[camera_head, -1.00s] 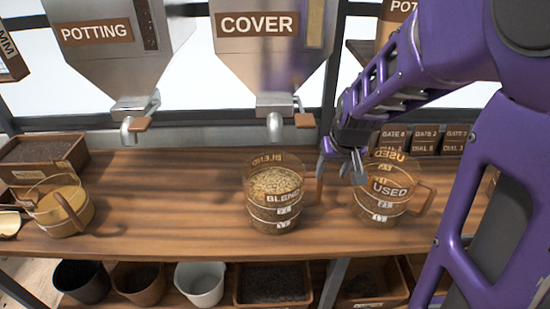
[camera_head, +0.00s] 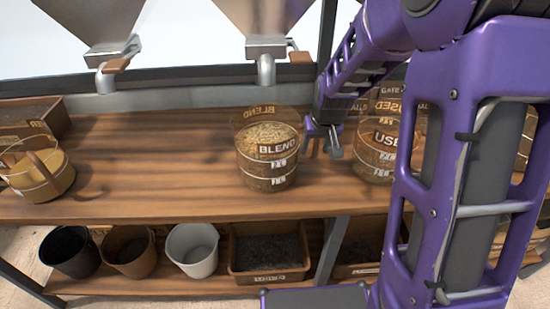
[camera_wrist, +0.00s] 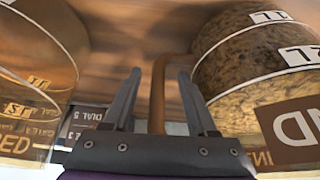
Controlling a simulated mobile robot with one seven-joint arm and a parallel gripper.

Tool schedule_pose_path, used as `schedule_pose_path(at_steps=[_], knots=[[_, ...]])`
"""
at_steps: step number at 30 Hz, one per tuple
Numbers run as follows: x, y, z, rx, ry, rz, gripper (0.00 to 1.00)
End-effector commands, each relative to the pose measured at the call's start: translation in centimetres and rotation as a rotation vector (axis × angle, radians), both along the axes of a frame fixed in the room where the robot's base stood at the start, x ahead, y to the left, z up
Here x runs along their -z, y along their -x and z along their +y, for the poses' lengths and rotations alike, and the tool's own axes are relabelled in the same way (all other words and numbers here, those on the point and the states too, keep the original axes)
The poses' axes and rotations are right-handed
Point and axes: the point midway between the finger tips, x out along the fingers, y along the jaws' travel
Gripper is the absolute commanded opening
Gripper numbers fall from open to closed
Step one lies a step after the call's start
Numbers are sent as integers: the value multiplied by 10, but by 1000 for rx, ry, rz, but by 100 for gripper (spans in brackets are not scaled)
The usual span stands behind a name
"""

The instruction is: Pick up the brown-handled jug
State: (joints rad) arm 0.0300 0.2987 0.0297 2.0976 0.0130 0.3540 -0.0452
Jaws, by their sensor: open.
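The clear jug labelled BLEND (camera_head: 267,172), filled with a grainy tan-brown mix, stands upright on the wooden bench. It also shows at the right of the wrist view (camera_wrist: 240,72). My gripper (camera_head: 325,140) is just right of this jug. In the wrist view my gripper (camera_wrist: 159,75) is open, and an upright brown handle (camera_wrist: 157,95) shows between its two fingers, apparently the BLEND jug's. I cannot tell whether the fingers touch it. A second clear jug, labelled USED (camera_head: 372,160), stands to the right, partly hidden by my arm; it shows at the left of the wrist view (camera_wrist: 35,60).
A tan pail (camera_head: 45,178) with a brown handle stands at the bench's left. Dark, brown and white pots (camera_head: 193,250) and a soil box (camera_head: 268,255) sit on the shelf below. Hopper spouts (camera_head: 265,72) hang above the bench.

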Motion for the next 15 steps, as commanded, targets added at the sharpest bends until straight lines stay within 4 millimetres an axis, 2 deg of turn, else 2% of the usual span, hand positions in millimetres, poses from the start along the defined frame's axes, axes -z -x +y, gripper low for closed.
schedule_pose_path(at_steps=[1, 2, 9, 15], knots=[[10, -3, -1, 1, 0, 0, 58], [12, -4, 0, 1, 1, 0, 58], [10, -5, -1, 1, 1, -1, 56], [10, -4, -1, 1, 1, -1, 20]])
